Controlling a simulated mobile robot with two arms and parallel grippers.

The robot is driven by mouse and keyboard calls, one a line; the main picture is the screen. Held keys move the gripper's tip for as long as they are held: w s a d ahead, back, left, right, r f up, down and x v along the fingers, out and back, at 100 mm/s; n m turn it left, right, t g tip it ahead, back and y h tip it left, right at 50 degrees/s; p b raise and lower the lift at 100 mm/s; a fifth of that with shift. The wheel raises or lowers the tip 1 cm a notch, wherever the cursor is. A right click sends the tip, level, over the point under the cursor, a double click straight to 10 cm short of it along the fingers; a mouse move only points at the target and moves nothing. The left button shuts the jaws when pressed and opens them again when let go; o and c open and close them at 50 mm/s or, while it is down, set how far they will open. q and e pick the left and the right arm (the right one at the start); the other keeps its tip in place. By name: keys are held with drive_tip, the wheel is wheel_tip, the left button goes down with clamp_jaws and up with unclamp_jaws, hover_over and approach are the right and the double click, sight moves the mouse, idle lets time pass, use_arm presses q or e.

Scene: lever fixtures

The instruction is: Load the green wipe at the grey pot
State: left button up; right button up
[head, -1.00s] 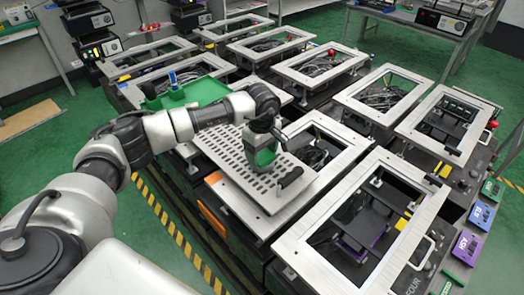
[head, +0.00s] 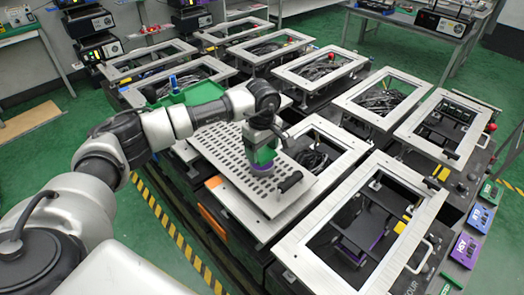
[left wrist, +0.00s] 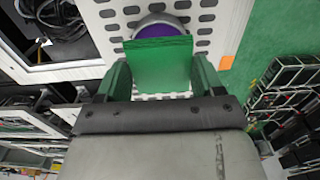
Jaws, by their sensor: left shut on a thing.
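My left gripper (head: 262,148) is shut on the green wipe (left wrist: 160,62), a flat green sheet held between its two green fingers in the left wrist view. The grey pot (left wrist: 158,20) is just beyond the wipe there, with a grey rim and purple inside. The wipe overlaps its near edge in that picture; I cannot tell if they touch. In the head view the pot's purple (head: 262,171) shows just below the gripper, on the perforated plate. My right gripper is not in view.
The perforated metal plate (head: 222,146) has a black handle (head: 290,182) near its right corner. A green tray (head: 200,92) lies behind my arm. Open metal frames (head: 365,215) surround the plate, with cables and fixtures inside several.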

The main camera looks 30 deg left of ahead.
sight(262, 152)
use_arm(q)
drive_tip(key=shift+r+p, duration=0.85)
drive_tip(key=shift+r, duration=1.25)
